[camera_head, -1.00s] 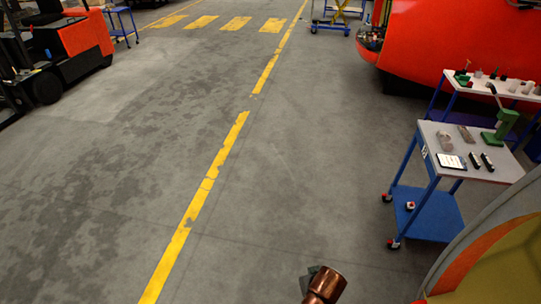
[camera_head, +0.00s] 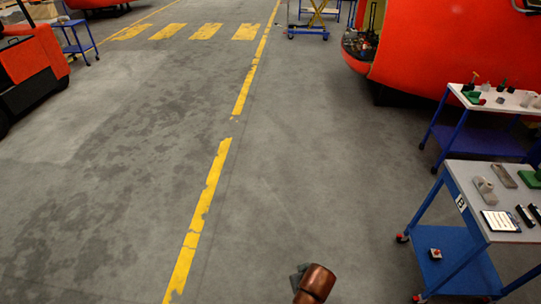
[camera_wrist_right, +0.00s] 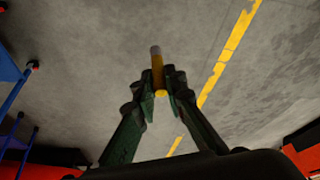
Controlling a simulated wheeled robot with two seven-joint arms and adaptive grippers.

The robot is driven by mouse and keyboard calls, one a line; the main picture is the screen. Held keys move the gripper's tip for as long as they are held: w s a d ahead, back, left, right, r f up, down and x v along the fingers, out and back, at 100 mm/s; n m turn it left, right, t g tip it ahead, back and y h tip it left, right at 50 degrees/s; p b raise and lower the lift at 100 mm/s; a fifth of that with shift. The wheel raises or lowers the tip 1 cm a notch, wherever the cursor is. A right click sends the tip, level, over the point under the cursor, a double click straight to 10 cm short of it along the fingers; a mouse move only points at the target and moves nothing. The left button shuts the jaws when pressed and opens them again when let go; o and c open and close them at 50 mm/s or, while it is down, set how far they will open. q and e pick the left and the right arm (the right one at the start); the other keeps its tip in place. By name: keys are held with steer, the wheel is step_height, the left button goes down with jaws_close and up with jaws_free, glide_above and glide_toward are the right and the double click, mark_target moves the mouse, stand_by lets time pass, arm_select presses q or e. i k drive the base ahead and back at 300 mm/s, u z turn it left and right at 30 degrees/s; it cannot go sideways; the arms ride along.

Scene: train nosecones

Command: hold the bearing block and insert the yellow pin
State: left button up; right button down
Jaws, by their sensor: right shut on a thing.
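In the right wrist view my right gripper (camera_wrist_right: 161,85) is shut on the yellow pin (camera_wrist_right: 157,64). The pin has a grey end and sticks out past the fingertips, with open floor behind it. In the head view a grey block-like part (camera_head: 484,190) lies on the near trolley at the right; it may be the bearing block, but I cannot tell. A copper-coloured link of my arm (camera_head: 316,282) shows at the bottom edge. My left gripper is in neither view.
The near blue trolley (camera_head: 460,170) holds a clipboard, black items and a green tool. A second trolley (camera_head: 455,90) stands behind it, beside a red train nose (camera_head: 425,50). A red forklift (camera_head: 30,60) is at the left. The middle floor is clear.

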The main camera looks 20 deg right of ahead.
mark_target(484, 192)
steer(key=z, duration=0.4)
steer(key=i, duration=1.5)
steer(key=z, duration=1.65)
steer(key=i, duration=0.9)
steer(key=z, duration=0.85)
